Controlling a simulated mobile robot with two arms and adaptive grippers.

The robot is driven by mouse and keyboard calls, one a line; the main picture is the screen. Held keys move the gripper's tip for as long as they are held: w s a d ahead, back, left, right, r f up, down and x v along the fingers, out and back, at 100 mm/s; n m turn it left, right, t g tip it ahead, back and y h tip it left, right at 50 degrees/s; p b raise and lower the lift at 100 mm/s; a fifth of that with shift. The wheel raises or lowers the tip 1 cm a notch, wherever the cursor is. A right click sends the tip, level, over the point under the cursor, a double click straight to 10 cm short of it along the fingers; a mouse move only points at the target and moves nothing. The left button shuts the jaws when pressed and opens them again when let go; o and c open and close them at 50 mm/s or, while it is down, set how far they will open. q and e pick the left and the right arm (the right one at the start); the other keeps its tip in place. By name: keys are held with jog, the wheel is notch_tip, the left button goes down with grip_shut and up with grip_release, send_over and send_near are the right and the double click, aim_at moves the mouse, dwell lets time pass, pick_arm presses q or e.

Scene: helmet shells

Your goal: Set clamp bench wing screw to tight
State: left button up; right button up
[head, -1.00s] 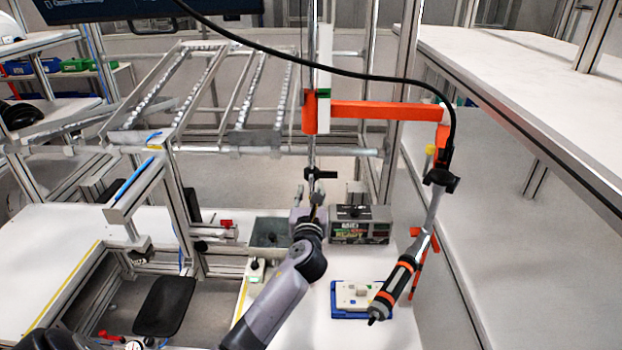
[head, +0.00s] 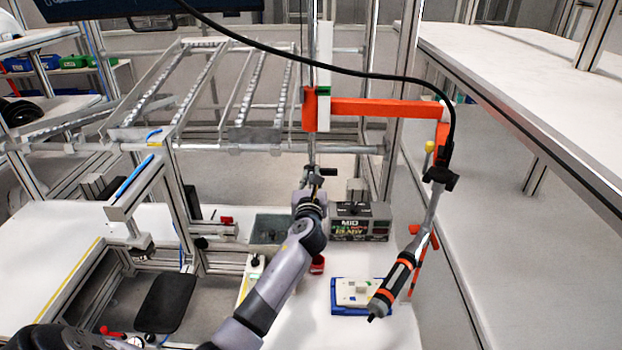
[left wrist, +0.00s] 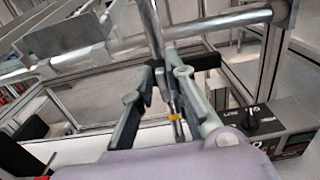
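A dark clamp (head: 314,175) sits on the upright metal rod at the middle of the head view, with a black handle (head: 328,171) sticking out to its right. In the left wrist view a black bar (left wrist: 205,62), seemingly this handle, lies just right of the fingertips. My left gripper (head: 312,185) is right at the clamp, partly covering it. In the left wrist view its two fingers (left wrist: 165,68) stand apart, with the rod (left wrist: 151,28) showing beyond and between their tips. I cannot tell whether they touch anything. My right gripper is not in view.
A display box (head: 360,222) stands right of my arm. A blue-edged tray (head: 350,309) with a pale part lies on the white bench. A screwdriver-like tool (head: 395,285) hangs from the orange arm (head: 385,109). A roller rack (head: 200,90) stands behind left.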

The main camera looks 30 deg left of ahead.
pick_arm(q)
grip_shut()
jog(key=shift+n, duration=0.4)
jog(key=n, duration=0.2)
jog(key=n+b, duration=0.1)
jog(key=shift+s+a+f+n, duration=0.1)
jog(key=shift+s+a+n, duration=0.1)
jog(key=shift+a+n, duration=0.15)
jog(key=n+b, duration=0.1)
jog(key=n, duration=0.3)
jog(key=f+n+b, duration=0.1)
jog(key=n+b, duration=0.1)
jog(key=n, duration=0.2)
jog(key=n+b, duration=0.2)
jog(key=n, duration=0.3)
jog(key=shift+s+a+f, duration=0.25)
jog(key=shift+a+f, duration=0.05)
jog(key=shift+a, duration=0.1)
jog(key=shift+n, duration=0.35)
